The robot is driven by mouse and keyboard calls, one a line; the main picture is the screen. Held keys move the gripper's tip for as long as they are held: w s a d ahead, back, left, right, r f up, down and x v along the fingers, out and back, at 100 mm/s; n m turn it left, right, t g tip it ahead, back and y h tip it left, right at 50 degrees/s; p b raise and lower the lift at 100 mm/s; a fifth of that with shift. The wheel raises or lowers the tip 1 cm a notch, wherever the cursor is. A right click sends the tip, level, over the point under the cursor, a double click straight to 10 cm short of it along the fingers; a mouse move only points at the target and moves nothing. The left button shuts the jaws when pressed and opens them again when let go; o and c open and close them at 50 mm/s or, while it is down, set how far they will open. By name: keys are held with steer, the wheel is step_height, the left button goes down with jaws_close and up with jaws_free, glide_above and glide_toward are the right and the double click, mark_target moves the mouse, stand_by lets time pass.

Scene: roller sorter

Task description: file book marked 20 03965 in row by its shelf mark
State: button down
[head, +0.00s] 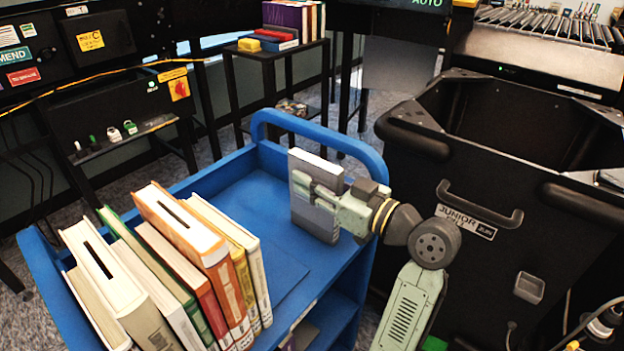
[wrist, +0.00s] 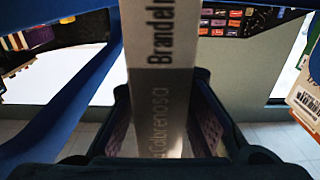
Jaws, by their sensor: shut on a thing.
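My gripper (head: 322,192) is shut on a grey book (head: 308,220), which stands near upright above or on the right part of the blue cart's top (head: 262,200); I cannot tell if it touches. In the wrist view the book's spine (wrist: 160,75) runs between the dark fingers (wrist: 165,128) and reads "Brandel…" and "Cabrenosa". Its shelf mark 20 03965 is not readable. The row of books stands at the cart's left end, spines toward the front right: a thick cream book (head: 103,265), a green book (head: 160,268), an orange book (head: 185,225) and several others. Their marks are too small to read.
Bare blue cart top lies between the row and the held book. The cart's raised blue end handle (head: 330,145) is behind my gripper. A large black bin (head: 470,180) stands close on the right. A black stand (head: 268,75) with more books is behind.

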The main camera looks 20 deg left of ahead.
steer(key=shift+f, duration=0.25)
steer(key=c, duration=1.5)
jaws_free()
steer(key=shift+r+p, duration=0.2)
steer(key=shift+p, duration=0.15)
